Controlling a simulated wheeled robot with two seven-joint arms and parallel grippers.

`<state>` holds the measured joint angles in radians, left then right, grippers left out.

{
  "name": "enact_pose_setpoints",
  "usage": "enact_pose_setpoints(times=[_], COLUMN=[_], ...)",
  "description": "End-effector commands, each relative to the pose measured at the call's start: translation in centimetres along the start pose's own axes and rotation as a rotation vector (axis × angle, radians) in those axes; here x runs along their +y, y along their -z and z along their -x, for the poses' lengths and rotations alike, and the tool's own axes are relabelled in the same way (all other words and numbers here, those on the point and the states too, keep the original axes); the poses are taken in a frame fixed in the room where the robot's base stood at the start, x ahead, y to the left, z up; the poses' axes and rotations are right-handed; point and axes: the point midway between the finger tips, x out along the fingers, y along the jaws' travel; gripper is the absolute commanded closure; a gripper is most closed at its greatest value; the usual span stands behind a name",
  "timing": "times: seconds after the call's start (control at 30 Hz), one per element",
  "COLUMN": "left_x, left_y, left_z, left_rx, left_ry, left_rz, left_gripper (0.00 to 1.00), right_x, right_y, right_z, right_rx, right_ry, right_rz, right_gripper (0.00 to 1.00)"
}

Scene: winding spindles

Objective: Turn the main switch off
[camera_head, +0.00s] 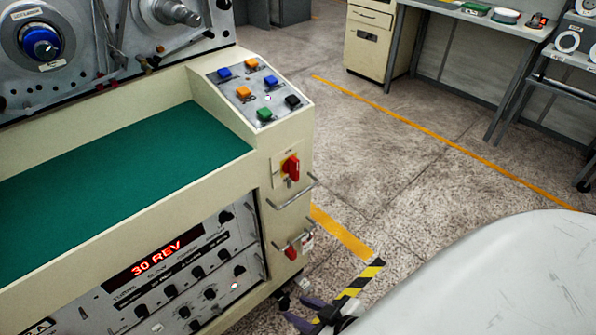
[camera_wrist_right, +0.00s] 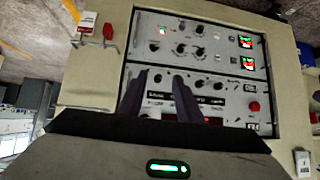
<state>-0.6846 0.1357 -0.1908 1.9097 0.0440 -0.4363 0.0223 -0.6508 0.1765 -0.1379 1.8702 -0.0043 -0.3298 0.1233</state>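A red rotary switch (camera_head: 291,168) with an upright handle sits on a yellow plate on the cream machine's end face. A second, smaller red switch (camera_head: 291,253) sits lower on that face, beside a label. A red handle (camera_wrist_right: 107,32) beside a red-and-white label also shows at the upper left of the right wrist view. I cannot tell which one is the main switch. My right gripper (camera_head: 303,312) is low, in front of the end face, apart from both switches. Its two dark fingers (camera_wrist_right: 160,95) are apart with nothing between them. My left gripper is out of view.
Thin metal bars (camera_head: 290,199) stick out near the switches. A button panel (camera_head: 258,88) tops the machine's corner, and a red display (camera_head: 155,258) reads 30 REV. A workbench (camera_head: 480,18) stands at the back right. The floor between is clear.

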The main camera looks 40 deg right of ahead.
Motion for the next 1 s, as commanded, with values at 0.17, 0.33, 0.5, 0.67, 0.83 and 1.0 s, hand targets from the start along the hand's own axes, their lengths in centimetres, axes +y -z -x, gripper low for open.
enact_pose_setpoints(times=[0.17, 0.33, 0.5, 0.67, 0.83, 1.0], left_x=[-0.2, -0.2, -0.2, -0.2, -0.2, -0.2], left_y=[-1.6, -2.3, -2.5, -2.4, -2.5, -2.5], left_z=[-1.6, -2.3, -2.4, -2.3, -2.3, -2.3], left_rx=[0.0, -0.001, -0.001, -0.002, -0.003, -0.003], left_ry=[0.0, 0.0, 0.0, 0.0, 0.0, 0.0], left_rz=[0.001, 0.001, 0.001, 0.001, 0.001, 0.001], left_gripper=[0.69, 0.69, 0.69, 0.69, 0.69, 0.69], right_x=[13.0, 20.0, 21.8, 21.9, 22.1, 22.2], right_y=[8.7, 16.3, 19.2, 20.7, 22.8, 24.5], right_z=[-2.3, -0.6, 0.5, -0.9, -3.3, -5.5], right_rx=[0.352, 0.613, 0.7, 0.705, 0.704, 0.701], right_ry=[-0.127, -0.107, -0.072, -0.069, -0.07, -0.071], right_rz=[-0.004, 0.009, 0.016, 0.013, 0.014, 0.013], right_gripper=[0.67, 0.67, 0.67, 0.67, 0.67, 0.67])
